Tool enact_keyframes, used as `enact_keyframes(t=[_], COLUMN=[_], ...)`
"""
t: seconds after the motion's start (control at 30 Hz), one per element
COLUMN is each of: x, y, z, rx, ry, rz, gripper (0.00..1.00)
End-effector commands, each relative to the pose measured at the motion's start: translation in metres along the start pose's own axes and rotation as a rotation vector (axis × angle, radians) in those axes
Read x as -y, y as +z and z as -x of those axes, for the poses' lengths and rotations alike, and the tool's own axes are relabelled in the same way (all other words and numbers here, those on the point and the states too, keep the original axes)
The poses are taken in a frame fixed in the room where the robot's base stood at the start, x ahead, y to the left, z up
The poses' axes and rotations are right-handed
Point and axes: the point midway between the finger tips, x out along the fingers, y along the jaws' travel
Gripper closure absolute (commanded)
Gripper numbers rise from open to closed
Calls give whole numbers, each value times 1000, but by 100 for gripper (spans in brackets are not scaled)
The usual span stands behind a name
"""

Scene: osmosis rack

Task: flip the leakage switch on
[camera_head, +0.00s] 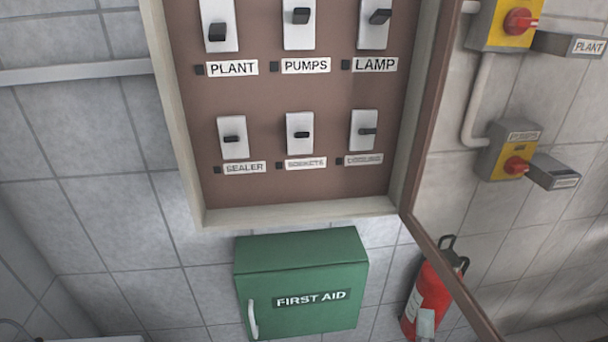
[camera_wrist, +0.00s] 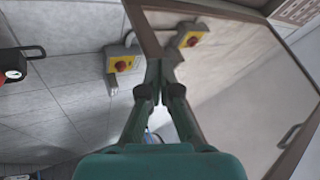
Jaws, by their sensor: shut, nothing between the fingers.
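No switch labelled leakage shows in either view. In the head view an open brown panel (camera_head: 290,190) holds grey switches with black levers. The upper row is labelled PLANT (camera_head: 219,22), PUMPS (camera_head: 299,20) and LAMP (camera_head: 374,20). The lower row is labelled SEALER (camera_head: 233,138), SOCKETS (camera_head: 300,134) and COOLING (camera_head: 364,131). The panel's upper part is cut off by the frame. My gripper (camera_wrist: 158,72) shows in the wrist view with its fingers together and nothing between them. It appears in front of the open cabinet door (camera_wrist: 215,85); the gap cannot be told.
The cabinet door's edge (camera_head: 421,110) stands out at the right of the panel. A green first aid box (camera_head: 300,256) hangs below, with a red extinguisher (camera_head: 431,294) to its right. Yellow boxes with red knobs (camera_head: 517,166) are on the right wall.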

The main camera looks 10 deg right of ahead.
Motion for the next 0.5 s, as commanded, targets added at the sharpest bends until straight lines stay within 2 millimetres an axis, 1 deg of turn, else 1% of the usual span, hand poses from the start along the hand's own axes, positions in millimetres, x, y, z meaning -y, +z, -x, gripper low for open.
enact_keyframes(t=[0.03, 0.1, 0.37, 0.5], x=[5, 10, 30, 43], y=[1, 2, 10, 16], z=[-12, -26, -79, -107], rx=[-21, -47, -120, -144], ry=[-13, -23, -53, -64], rz=[-55, -133, -426, -587], gripper=[100, 100, 100, 100])
